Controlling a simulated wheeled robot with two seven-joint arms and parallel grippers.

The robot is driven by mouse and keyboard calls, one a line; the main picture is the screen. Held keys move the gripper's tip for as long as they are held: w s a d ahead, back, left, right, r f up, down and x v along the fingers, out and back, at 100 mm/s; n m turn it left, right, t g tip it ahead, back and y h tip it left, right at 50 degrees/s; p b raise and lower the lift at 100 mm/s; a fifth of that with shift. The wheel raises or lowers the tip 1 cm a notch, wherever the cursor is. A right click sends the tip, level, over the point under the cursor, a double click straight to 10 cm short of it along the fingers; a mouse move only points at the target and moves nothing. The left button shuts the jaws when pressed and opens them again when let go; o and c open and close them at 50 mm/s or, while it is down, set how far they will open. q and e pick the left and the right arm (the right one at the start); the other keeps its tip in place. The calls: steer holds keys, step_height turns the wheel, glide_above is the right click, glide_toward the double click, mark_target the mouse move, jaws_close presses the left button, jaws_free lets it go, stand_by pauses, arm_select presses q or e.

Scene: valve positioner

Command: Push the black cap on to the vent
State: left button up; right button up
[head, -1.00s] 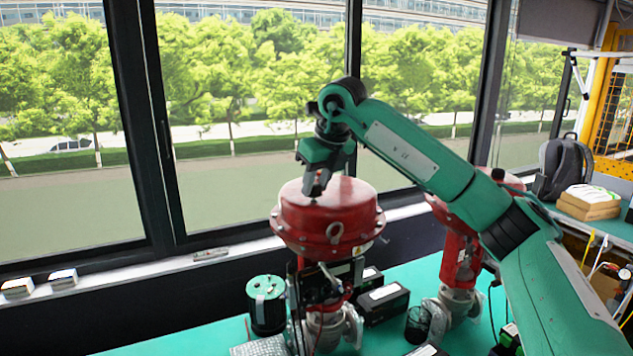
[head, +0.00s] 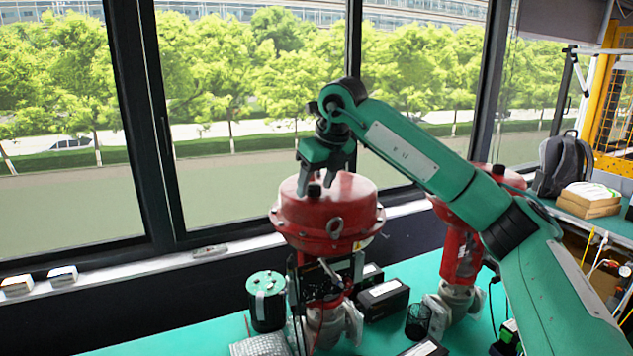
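The black cap (head: 314,191) sits on top of the red domed valve actuator (head: 345,210), where the vent is; the vent itself is hidden under it. I cannot tell how far down the cap is seated. My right gripper (head: 316,182) points down just above the cap. Its two fingers are spread apart, one to each side of the cap, and it seems to hold nothing. My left gripper is not in view.
A second red valve (head: 459,255) stands to the right, partly behind my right arm. A green-and-black cylinder (head: 266,300), black boxes (head: 382,298) and a dark cup (head: 417,321) stand on the green table (head: 215,338). Windows close off the back.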

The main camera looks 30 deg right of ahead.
steer(key=b+v, duration=0.2)
steer(key=v, duration=1.1)
steer(key=shift+s+r, duration=0.15)
steer(key=shift+r, duration=0.2)
steer(key=shift+f, duration=0.1)
